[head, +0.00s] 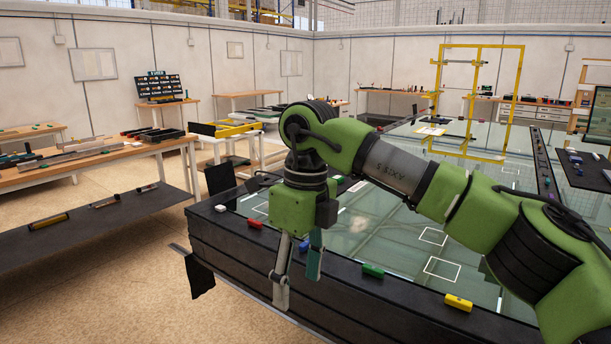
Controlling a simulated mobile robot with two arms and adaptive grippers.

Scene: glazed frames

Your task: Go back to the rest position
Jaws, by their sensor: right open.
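My right arm comes in from the right, green with dark joints, and reaches across the glass-topped table (400,250). My right gripper (298,282) hangs downward over the table's dark near edge. Its two fingers are apart and nothing shows between them. On the dark border lie a red block (255,223), a blue block (304,245), a green block (373,271), a yellow block (458,302) and a white block (220,208). The fingers are near the red and blue blocks. My left gripper does not show.
A yellow upright frame (435,100) stands at the table's back. White rectangles (441,269) mark the glass. The floor (110,290) at the front left is clear.

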